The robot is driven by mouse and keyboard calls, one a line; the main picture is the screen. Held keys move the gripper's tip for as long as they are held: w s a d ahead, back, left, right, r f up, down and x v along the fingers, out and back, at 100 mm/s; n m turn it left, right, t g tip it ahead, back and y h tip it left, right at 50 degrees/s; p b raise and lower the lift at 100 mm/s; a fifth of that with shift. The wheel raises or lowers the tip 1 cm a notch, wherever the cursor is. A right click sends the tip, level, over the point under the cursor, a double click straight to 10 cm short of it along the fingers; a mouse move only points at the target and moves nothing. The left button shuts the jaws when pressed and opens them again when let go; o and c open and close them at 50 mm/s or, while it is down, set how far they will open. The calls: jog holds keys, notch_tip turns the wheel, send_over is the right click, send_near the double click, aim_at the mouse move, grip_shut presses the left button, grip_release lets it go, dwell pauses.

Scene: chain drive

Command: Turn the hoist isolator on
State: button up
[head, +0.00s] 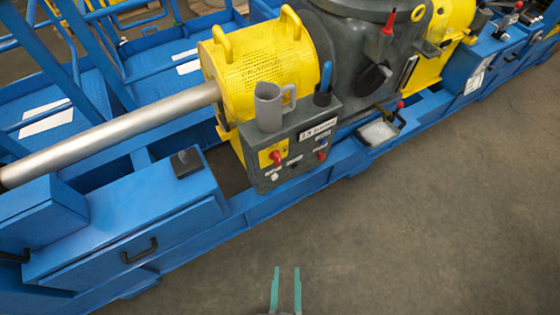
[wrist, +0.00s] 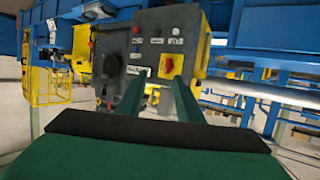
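The hoist isolator appears to be the red rotary handle on a yellow plate (head: 273,153) at the left of a grey control box (head: 257,173) in the head view. In the wrist view the red and yellow switch (wrist: 172,66) shows just beyond my fingers, with the box seen upside down. The handle's exact setting is too small to read. My gripper (head: 286,268) is open and empty, over the floor in front of the box in the head view. In the wrist view its two green fingers (wrist: 156,82) stand apart, pointing towards the box and not touching it.
A grey mug (head: 268,107) and a blue-handled tool (head: 323,87) stand on the box. Small knobs or lamps (head: 322,155) sit on its face. A yellow guard (head: 262,60), steel shaft (head: 120,128) and blue frame (head: 150,215) lie around it. The floor (head: 410,220) in front is clear.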

jog(key=w+d+f+g, duration=0.2)
jog(key=w+f, duration=0.6)
jog(key=f, duration=0.4)
jog(key=n+t+y, duration=0.3)
jog(key=n+y, duration=0.3)
jog(key=y, duration=0.4)
send_near(279, 160)
jog(key=x, duration=0.9)
jog(key=shift+w+r, duration=0.1)
jog(key=shift+w, duration=0.05)
grip_shut()
